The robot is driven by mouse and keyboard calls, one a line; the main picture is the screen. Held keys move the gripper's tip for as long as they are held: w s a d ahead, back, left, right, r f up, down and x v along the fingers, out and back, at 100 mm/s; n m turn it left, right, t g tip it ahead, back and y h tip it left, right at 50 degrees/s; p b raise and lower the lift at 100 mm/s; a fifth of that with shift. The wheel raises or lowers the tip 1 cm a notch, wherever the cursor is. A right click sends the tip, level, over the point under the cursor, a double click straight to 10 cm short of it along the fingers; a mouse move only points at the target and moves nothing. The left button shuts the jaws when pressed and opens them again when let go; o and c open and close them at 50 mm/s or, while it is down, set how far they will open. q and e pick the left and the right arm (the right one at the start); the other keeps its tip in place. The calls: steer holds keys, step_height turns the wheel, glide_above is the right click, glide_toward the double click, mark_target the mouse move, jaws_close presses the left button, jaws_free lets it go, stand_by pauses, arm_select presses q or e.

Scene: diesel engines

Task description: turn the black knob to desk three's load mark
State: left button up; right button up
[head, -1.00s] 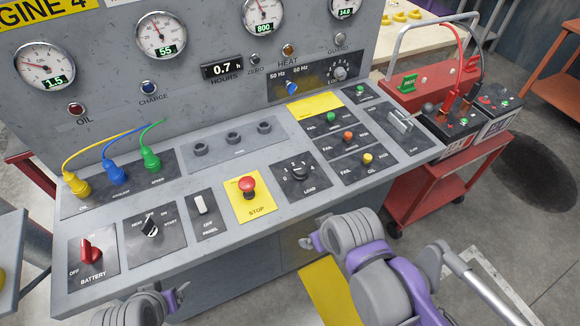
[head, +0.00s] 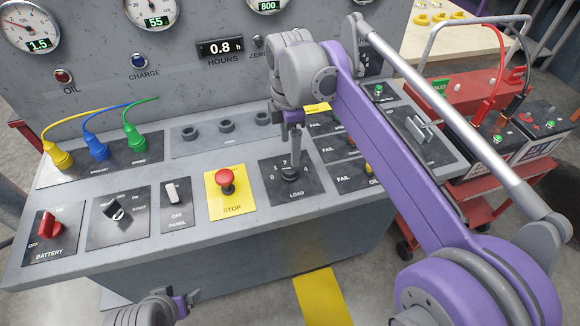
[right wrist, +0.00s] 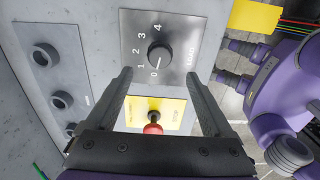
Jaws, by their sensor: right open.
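The black LOAD knob (head: 290,174) sits on a dark plate marked with numbers on the sloping desk, right of the red stop button. In the right wrist view the knob (right wrist: 160,57) has marks 0 to 4 around it; I cannot surely read its pointer. My right gripper (head: 294,160) points down over the knob and partly hides its plate. In the right wrist view its two fingers (right wrist: 158,75) are apart, with the knob ahead between their tips and nothing gripped. My left gripper (head: 185,303) is low at the front, clear of the desk; its jaws are unclear.
The red stop button (head: 226,180) stands up close left of the knob. A panel switch (head: 173,194), a black key switch (head: 116,211) and a red battery knob (head: 50,226) lie further left. Coloured cables (head: 95,140) stand at the back left. A red cart (head: 470,190) is right.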

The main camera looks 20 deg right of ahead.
mark_target(290, 168)
step_height(290, 168, down, 8)
steer(key=shift+b, duration=0.45)
steer(key=shift+c, duration=0.2)
steer(key=c, duration=1.3)
